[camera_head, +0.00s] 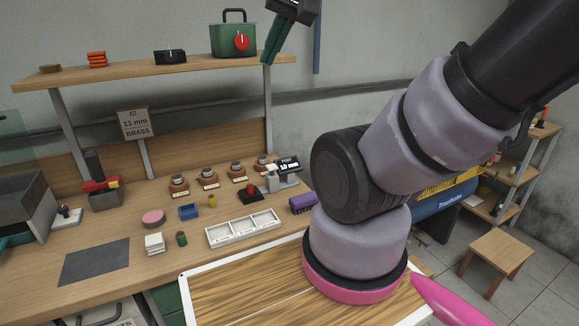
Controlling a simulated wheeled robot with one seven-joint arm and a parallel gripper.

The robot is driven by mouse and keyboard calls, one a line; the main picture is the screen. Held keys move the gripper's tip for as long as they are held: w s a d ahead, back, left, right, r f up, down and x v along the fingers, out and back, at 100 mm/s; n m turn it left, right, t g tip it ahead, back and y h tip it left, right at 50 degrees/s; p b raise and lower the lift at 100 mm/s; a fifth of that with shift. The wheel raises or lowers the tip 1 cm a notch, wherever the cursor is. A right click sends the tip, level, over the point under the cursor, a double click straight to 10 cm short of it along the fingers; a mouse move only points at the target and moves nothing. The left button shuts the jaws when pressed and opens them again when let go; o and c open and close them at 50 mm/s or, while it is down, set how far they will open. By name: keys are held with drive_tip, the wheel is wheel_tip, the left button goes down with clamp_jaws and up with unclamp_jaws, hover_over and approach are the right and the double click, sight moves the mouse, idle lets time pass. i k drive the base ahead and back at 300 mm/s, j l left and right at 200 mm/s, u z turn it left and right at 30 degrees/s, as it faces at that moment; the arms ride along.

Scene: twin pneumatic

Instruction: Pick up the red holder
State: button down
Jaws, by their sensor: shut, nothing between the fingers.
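My gripper (269,60) is at the top middle, its teal fingers pointing down, close together and empty. In the picture it is just right of the green pot and in front of the shelf's right end. No red holder can be singled out for certain. A small red piece on a black base (251,193) stands on the bench behind the white tray. A red part (100,185) sits on a grey block at the bench's left. A stack of orange-red pieces (97,60) lies on the shelf.
A green pot (233,40) with a red dial and a black box (170,57) stand on the shelf (150,73). A white tray (243,228), a blue bin (189,212) and several brown jars occupy the bench. A dark mat (94,263) lies clear at left.

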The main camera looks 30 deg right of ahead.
sight(250, 186)
drive_tip(key=j+z, duration=0.3)
drive_tip(key=j, duration=0.15)
drive_tip(key=j+z, duration=0.25)
drive_tip(key=j, duration=0.2)
drive_tip(key=k+j+z, duration=0.15)
drive_tip(key=j+z, duration=0.15)
drive_tip(key=j, duration=0.15)
drive_tip(key=k+j+z, duration=0.1)
drive_tip(key=j+z, duration=0.2)
drive_tip(key=j, duration=0.15)
